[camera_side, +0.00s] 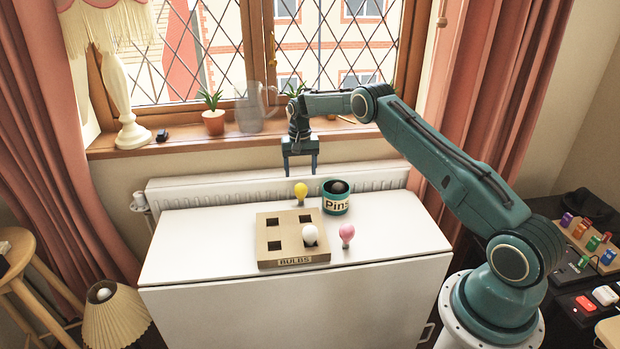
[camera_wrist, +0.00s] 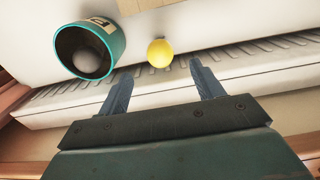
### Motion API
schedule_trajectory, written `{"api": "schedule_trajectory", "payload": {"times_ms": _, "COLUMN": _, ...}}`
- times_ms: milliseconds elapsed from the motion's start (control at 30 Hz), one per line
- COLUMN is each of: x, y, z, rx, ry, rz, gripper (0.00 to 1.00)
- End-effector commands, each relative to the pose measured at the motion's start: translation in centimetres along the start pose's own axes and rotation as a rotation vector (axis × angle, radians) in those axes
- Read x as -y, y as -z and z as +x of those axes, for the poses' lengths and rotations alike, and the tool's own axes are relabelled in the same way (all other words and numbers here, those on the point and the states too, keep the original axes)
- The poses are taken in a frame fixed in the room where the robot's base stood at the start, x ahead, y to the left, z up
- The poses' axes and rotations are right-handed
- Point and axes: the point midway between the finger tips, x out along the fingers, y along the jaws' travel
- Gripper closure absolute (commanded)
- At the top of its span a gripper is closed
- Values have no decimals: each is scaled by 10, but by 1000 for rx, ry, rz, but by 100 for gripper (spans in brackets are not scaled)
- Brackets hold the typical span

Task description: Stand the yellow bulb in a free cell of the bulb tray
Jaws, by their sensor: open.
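The yellow bulb (camera_side: 301,193) stands upright on the white table, just behind the bulb tray; it also shows in the wrist view (camera_wrist: 160,53). The bulb tray (camera_side: 267,238) is a tan box labelled BULBS with square cells. A white bulb (camera_side: 309,235) stands in its front right cell. The front left, back left and back right cells look empty. My gripper (camera_side: 300,172) is open and empty, above and behind the yellow bulb. In the wrist view the yellow bulb appears beyond and between the two fingertips (camera_wrist: 160,82), apart from both.
A pink bulb (camera_side: 347,234) stands right of the tray. A white radiator (camera_side: 220,190) runs behind the table (camera_side: 200,235). The table's left side is clear.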

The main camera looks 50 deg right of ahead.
Motion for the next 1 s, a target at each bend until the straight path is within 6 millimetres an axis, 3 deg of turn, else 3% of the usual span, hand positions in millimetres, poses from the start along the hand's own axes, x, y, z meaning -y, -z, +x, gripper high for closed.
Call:
{"api": "schedule_trajectory", "payload": {"times_ms": 600, "x": 0, "y": 0, "z": 52, "rx": -1, "ry": 0, "rz": 0, "gripper": 34}}
{"api": "schedule_trajectory", "payload": {"times_ms": 1000, "x": 0, "y": 0, "z": 70, "rx": -1, "ry": 1, "rz": 0, "gripper": 34}}
